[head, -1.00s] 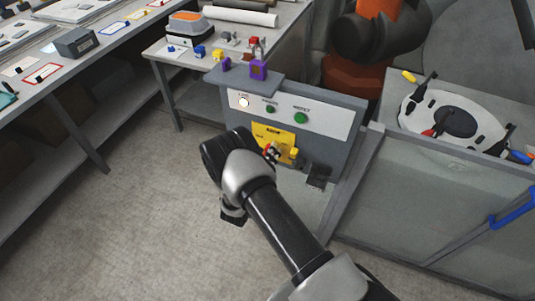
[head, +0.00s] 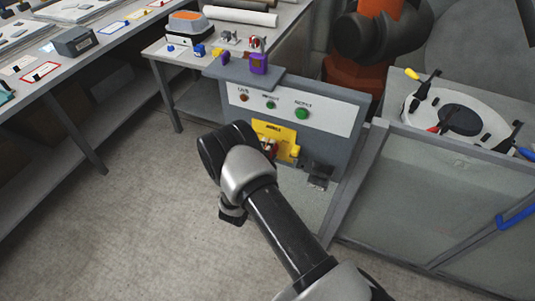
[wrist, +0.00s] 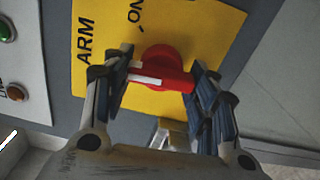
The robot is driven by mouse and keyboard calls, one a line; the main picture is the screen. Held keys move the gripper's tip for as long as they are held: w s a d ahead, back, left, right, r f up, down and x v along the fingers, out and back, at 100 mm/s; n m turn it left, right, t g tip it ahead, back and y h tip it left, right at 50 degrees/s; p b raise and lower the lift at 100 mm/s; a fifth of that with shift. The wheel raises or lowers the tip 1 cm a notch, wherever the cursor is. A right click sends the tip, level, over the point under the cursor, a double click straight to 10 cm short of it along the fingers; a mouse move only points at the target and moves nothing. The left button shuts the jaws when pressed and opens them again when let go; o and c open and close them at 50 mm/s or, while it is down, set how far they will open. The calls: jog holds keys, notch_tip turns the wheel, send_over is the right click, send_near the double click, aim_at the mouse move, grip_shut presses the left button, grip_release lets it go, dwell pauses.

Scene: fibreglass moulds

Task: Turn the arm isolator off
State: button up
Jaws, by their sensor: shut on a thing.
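The arm isolator is a red rotary knob (wrist: 165,62) on a yellow plate (wrist: 190,22) marked ARM and ON. My gripper (wrist: 162,78) has one finger on each side of the knob and is shut on it. The knob's white stripe lies across the space between the fingers, turned away from the ON mark. In the head view the yellow plate (head: 284,133) is on the front of the grey control box; my wrist hides much of the knob and my fingers.
A fenced cell with a white mould (head: 425,105) is at right. Workbenches (head: 65,82) are at left, with open floor (head: 130,190) between.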

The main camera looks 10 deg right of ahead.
jog(key=n+b, duration=0.1)
jog(key=n, duration=0.3)
jog(key=shift+f+n, duration=0.15)
jog(key=shift+n, duration=1.85)
jog(key=o, duration=1.1)
jog(key=v, duration=1.2)
jog(key=shift+d, duration=0.15)
